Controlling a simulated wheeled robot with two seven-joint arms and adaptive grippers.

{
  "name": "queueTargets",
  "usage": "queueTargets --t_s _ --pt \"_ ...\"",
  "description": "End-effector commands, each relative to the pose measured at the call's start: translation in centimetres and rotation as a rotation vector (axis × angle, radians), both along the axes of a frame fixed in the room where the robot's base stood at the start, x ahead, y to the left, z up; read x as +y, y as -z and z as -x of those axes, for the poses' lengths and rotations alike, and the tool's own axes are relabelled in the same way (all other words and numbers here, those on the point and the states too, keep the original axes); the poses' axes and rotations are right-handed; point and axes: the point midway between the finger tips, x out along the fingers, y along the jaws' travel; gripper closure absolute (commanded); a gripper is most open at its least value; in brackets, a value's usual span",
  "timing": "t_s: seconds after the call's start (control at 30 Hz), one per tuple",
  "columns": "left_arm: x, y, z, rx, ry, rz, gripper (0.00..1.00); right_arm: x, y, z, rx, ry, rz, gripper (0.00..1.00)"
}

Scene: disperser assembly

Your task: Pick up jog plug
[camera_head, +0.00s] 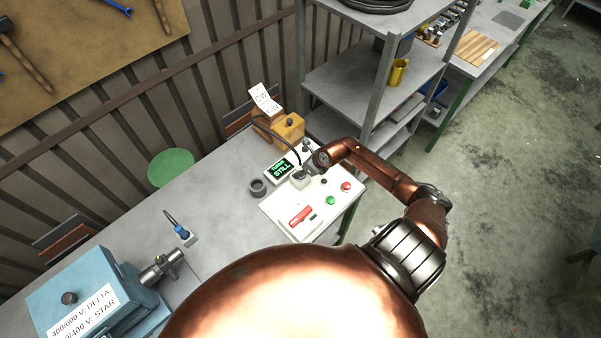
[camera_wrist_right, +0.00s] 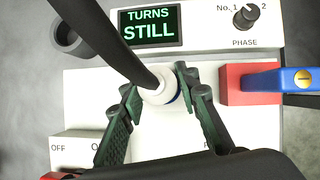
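The jog plug seems to be the round white piece with a blue band (camera_wrist_right: 161,92) at the end of a thick black cable in the right wrist view. My right gripper (camera_wrist_right: 158,88) has its green-padded fingers on either side of it, tips very close to its sides. I cannot tell whether they touch it. In the head view my right gripper (camera_head: 302,178) is down over the white control panel (camera_head: 277,214) and hides the plug. The cable (camera_head: 284,136) arches to an orange-brown box (camera_head: 290,128). My left gripper is not in view.
A display (camera_head: 282,168) reading STILL and a dark ring (camera_head: 258,187) lie beside the panel. A red-and-blue piece (camera_wrist_right: 270,82) sits close right of the gripper. A blue machine (camera_head: 85,290) stands at the bench's left. The bench (camera_head: 130,215) between is mostly clear.

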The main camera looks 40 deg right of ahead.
Motion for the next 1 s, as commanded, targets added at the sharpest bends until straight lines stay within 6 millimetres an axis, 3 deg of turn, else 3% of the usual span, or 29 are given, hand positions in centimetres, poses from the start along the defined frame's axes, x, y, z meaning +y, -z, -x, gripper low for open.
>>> queueTargets --t_s 0.4,0.77,1.0 --pt "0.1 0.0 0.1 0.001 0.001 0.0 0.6 0.0 0.0 0.0 0.0 0.0 0.0 1.0" --pt "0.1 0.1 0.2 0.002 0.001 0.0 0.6 0.0 -0.3 -0.1 -0.003 0.0 0.0 1.0" --pt "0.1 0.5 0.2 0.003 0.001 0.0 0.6 -0.1 -2.6 -0.1 -0.005 -0.002 0.002 1.0"
